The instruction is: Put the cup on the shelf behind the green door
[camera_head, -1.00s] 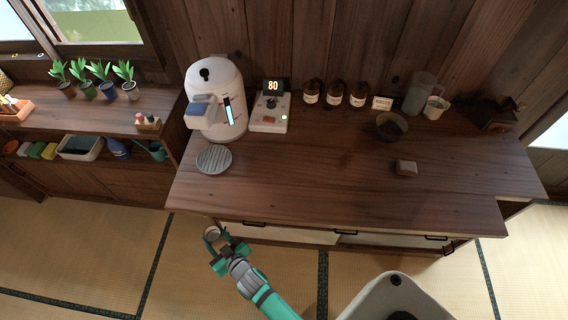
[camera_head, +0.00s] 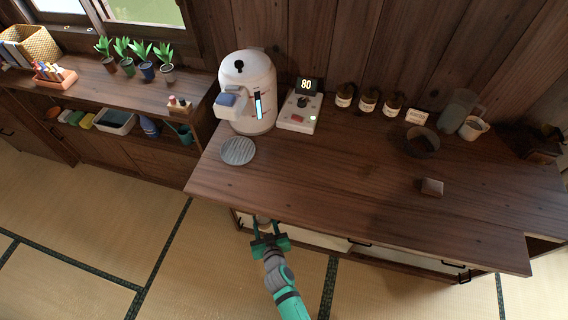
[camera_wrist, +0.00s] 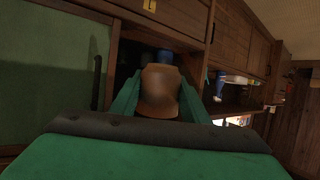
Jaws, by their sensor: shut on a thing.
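The cup (camera_wrist: 160,90) is brown in the wrist view, held between the green fingers of my gripper (camera_wrist: 158,98). In the head view my gripper (camera_head: 268,228) is shut on the cup, low at the front of the wooden counter, below its top edge. The green door (camera_wrist: 50,75) fills the left of the wrist view, with a dark upright handle (camera_wrist: 97,82) near its right edge. Right of it, behind the cup, is a dark opening (camera_wrist: 125,62) with bluish things (camera_wrist: 165,56) inside. The shelf surface there is mostly hidden by the cup and gripper.
The counter (camera_head: 340,190) carries a white machine (camera_head: 247,92), a round grate (camera_head: 238,151), jars and a dark bowl (camera_head: 421,142). A low shelf unit with plants (camera_head: 130,85) stands left. The tatami floor (camera_head: 90,220) at left is clear.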

